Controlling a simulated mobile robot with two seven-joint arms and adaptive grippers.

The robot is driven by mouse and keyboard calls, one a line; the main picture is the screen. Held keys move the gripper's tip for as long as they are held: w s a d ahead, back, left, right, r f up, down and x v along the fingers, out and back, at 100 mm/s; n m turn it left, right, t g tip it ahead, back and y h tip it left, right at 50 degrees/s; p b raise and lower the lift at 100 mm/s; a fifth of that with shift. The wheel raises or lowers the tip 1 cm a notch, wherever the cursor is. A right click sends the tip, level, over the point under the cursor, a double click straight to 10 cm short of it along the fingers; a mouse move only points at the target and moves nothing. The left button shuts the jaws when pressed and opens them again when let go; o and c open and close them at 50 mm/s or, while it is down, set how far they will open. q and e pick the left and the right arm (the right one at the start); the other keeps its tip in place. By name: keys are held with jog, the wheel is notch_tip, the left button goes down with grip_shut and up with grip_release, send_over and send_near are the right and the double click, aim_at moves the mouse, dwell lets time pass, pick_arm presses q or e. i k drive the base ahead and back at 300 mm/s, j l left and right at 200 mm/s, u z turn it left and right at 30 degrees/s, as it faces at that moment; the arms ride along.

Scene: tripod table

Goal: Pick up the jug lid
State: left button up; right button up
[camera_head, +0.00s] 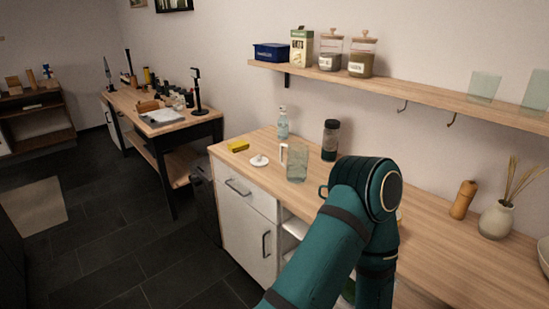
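A small white jug lid (259,161) with a raised knob lies on the left end of the wooden counter (430,223). A clear glass jug (297,165) with a white handle stands just to its right, apart from it and upright. One of my teal arms reaches up from the bottom edge and bends back down over the counter's front, well to the right of the lid. No gripper shows in the head view. I cannot tell from this view what either one holds.
A yellow sponge-like block (238,146), a clear bottle (283,123) and a dark-lidded jar (330,140) stand near the lid. A pepper mill (463,200) and a vase (496,219) are at the right. A shelf (400,92) runs above. The counter's front left edge is clear.

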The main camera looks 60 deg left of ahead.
aim_at(259, 161)
jog(key=j+z, duration=0.15)
jog(key=j, duration=0.35)
jog(key=k+j+z, duration=0.15)
jog(key=j, duration=0.35)
jog(key=j+z, duration=0.15)
jog(key=j, duration=0.35)
jog(key=k+j+z, duration=0.15)
jog(key=j, duration=0.3)
jog(key=k+j, duration=0.1)
jog(key=j, duration=0.3)
jog(key=k+j, duration=0.1)
jog(key=j, duration=0.25)
jog(key=k+j, duration=0.15)
jog(key=j, duration=0.25)
jog(key=k+j, duration=0.1)
jog(key=j, duration=0.3)
jog(key=k+j+z, duration=0.1)
jog(key=j, duration=0.3)
